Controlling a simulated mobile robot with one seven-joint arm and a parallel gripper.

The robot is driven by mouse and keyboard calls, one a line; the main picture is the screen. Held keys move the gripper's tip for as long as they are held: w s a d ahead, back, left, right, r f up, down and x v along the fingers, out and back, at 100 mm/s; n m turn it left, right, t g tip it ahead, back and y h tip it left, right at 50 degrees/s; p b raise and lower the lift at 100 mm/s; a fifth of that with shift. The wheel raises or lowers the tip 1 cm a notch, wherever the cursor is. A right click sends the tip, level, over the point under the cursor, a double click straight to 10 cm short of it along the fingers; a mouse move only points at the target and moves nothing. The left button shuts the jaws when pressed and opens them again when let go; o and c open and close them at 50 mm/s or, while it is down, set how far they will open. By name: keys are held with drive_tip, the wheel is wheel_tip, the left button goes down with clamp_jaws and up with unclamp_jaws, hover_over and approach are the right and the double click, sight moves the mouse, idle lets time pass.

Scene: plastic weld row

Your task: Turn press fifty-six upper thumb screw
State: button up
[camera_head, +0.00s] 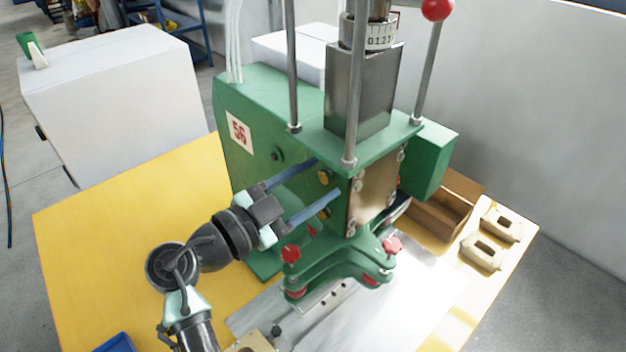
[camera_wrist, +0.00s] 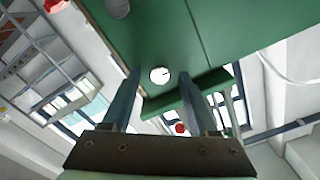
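The green press (camera_head: 262,100) bears a red "56" label. Two small brass-coloured screws, an upper one (camera_head: 325,177) and a lower one (camera_head: 325,211), show on its side near the front plate. My gripper (camera_head: 328,179) is open, its two blue fingers pointing at that side. In the head view the upper screw appears between the fingertips, the lower one just below the lower finger. The wrist view shows my open fingers (camera_wrist: 160,71) with a pale round disc (camera_wrist: 159,75) between their tips, apart from both. I cannot tell whether they touch the press.
Red-knobbed clamps, one knob (camera_head: 290,253) close below my gripper, sit at the press's base. Upright rods (camera_head: 292,70) rise above the press. A wooden box (camera_head: 440,215) and beige blocks (camera_head: 482,252) lie right. The yellow table (camera_head: 110,240) is mostly clear at left.

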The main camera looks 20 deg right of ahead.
clamp_jaws()
